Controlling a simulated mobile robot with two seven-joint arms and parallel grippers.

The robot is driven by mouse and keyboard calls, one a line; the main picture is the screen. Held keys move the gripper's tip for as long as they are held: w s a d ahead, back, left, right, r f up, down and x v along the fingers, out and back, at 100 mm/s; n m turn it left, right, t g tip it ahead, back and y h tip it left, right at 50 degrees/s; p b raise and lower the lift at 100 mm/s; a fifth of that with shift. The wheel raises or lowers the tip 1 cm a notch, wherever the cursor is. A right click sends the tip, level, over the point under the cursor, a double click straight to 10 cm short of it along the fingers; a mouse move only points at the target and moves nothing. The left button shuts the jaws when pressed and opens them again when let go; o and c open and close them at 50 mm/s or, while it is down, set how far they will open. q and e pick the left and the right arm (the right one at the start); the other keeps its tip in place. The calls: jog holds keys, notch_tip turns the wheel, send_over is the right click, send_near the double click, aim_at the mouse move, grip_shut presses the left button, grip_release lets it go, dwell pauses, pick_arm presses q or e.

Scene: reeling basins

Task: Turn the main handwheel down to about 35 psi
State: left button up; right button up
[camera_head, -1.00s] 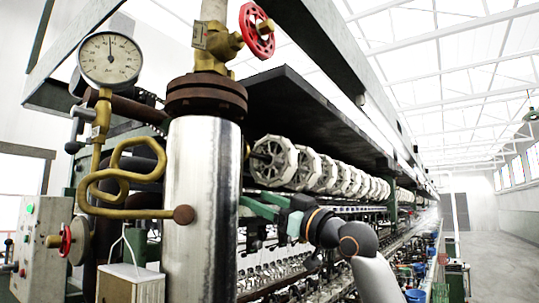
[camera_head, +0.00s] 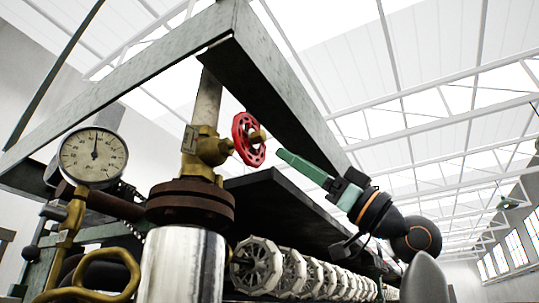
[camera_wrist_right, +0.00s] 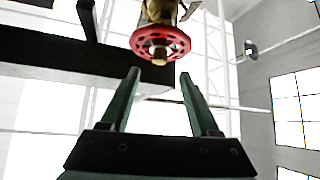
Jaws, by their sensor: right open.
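The main handwheel (camera_head: 248,139) is a red spoked wheel on a brass valve (camera_head: 205,152) above the steel column (camera_head: 183,265). In the right wrist view the red wheel (camera_wrist_right: 160,42) is beyond the fingertips, apart from them. My right gripper (camera_head: 280,153) is just right of the wheel, pointing at it. In the wrist view its two green fingers (camera_wrist_right: 159,72) are open and empty. A round white gauge (camera_head: 93,156) with a dark needle pointing nearly straight up is at the left; its numbers are too small to read. My left gripper is not in view.
A dark steel beam (camera_head: 290,85) slopes past above and right of the wheel. A flat black canopy (camera_head: 285,215) and a row of white reels (camera_head: 290,272) lie below the gripper. Brass pipe (camera_head: 100,270) curls below the gauge.

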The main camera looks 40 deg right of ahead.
aim_at(266, 141)
jog(key=p+x, duration=0.2)
jog(key=x, duration=0.4)
jog(key=shift+w+a+r, duration=0.1)
jog(key=shift+w+r, duration=0.15)
jog(key=shift+w, duration=0.05)
grip_shut()
